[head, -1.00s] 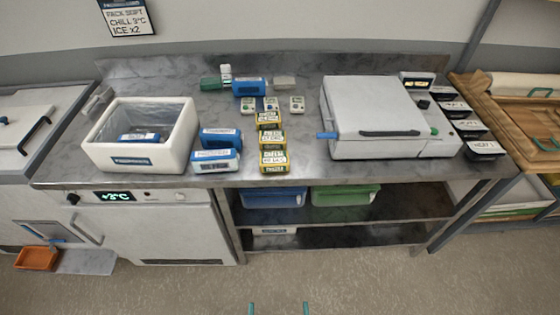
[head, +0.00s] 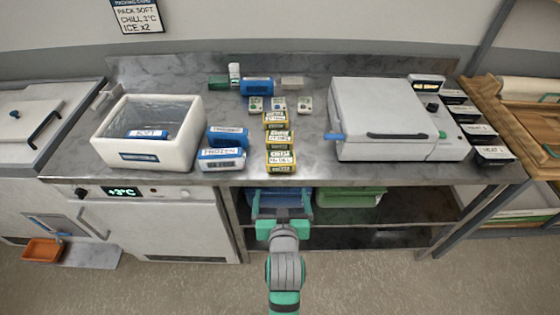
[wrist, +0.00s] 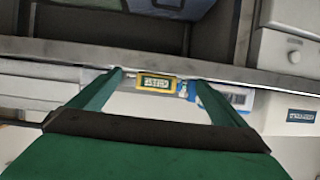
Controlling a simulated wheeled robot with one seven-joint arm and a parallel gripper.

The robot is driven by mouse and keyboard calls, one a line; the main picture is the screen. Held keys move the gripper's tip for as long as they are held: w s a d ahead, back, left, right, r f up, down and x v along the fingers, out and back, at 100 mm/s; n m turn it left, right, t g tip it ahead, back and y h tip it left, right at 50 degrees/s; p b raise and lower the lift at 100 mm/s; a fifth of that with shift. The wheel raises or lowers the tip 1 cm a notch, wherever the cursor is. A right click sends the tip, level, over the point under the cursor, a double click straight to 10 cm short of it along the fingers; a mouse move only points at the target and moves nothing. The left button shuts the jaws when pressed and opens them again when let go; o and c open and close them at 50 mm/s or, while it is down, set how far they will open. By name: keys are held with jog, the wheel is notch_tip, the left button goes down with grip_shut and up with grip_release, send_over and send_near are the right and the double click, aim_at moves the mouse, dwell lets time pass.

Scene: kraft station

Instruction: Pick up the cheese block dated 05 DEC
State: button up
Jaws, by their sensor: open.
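Several yellow-edged cheese blocks with pale labels stand in a column running from back to front on the steel counter. The front one (head: 281,162) is at the counter's front edge, with others (head: 279,138) (head: 275,120) behind it. Their dates are too small to read surely, so I cannot tell which says 05 DEC. My gripper (head: 283,200) is open and empty, in front of the counter edge and apart from the blocks. In the wrist view, one cheese block (wrist: 157,83) shows between the fingertips of my gripper (wrist: 155,77), farther off.
Blue packs (head: 222,159) stand just left of the column. A white foam box (head: 110,149) is farther left. A grey lidded machine (head: 375,100) stands right, with bare counter between. Small white devices (head: 278,103) sit behind the blocks. A green bin (head: 350,196) is on the shelf below.

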send_near(280, 160)
jog(key=f, duration=0.1)
jog(key=x, duration=0.6)
jog(key=shift+r, duration=0.1)
jog(key=shift+w+a+f, duration=0.1)
jog(key=shift+w+f, duration=0.1)
jog(key=shift+w, duration=0.1)
jog(key=x, duration=0.4)
jog(key=shift+d+f, duration=0.1)
jog(key=shift+d, duration=0.25)
jog(key=shift+w+a+f, duration=0.15)
jog(key=shift+w, duration=0.1)
jog(key=shift+w, duration=0.1)
